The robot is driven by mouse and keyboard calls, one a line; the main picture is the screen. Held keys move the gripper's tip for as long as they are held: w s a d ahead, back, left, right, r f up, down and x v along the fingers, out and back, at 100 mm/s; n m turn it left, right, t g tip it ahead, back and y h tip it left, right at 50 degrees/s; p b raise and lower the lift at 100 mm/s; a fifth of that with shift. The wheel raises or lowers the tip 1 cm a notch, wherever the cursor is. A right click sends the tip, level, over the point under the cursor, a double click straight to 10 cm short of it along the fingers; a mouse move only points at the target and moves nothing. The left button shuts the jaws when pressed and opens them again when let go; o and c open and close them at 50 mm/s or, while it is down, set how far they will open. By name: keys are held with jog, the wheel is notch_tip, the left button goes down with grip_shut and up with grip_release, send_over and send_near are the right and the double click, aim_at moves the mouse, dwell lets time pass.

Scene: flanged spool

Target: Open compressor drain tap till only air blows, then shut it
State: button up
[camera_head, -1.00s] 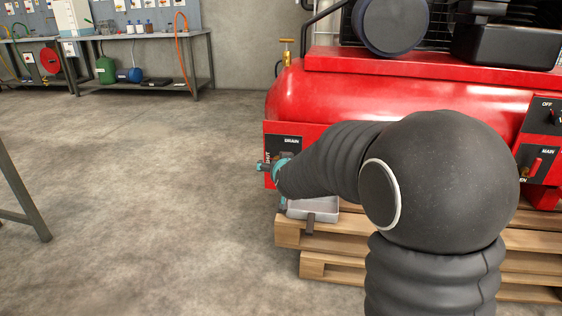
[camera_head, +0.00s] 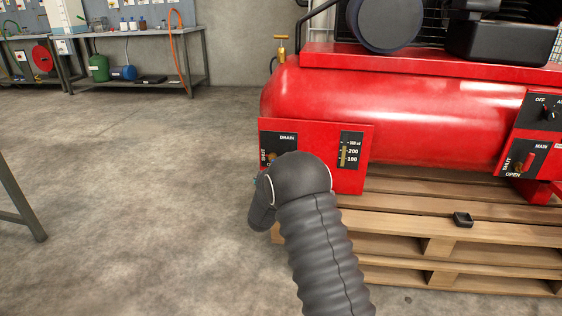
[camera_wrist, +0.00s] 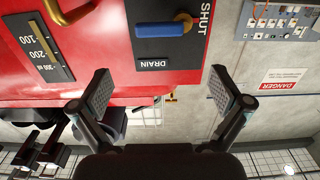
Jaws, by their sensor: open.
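The drain tap shows in the wrist view as a blue lever (camera_wrist: 160,29) with a brass pivot, on a black plate marked DRAIN and SHUT. The lever lies lengthwise across the plate, its pivot nearest the SHUT lettering. In the head view my arm covers most of the tap. My gripper (camera_wrist: 160,92) is open and empty, apart from the lever.
The compressor stands on a wooden pallet (camera_head: 440,245), with a small black block (camera_head: 462,219) on it. A MAIN lever (camera_head: 524,164) is at the right. A yellow curved tube (camera_wrist: 70,12) is near the gauge in the wrist view. Floor at left is clear; a workbench (camera_head: 140,36) stands behind.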

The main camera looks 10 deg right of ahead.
jog(key=x, duration=1.1)
jog(key=shift+w+d, duration=0.15)
jog(key=shift+w, duration=0.15)
jog(key=c, duration=1.6)
jog(key=shift+c, duration=0.2)
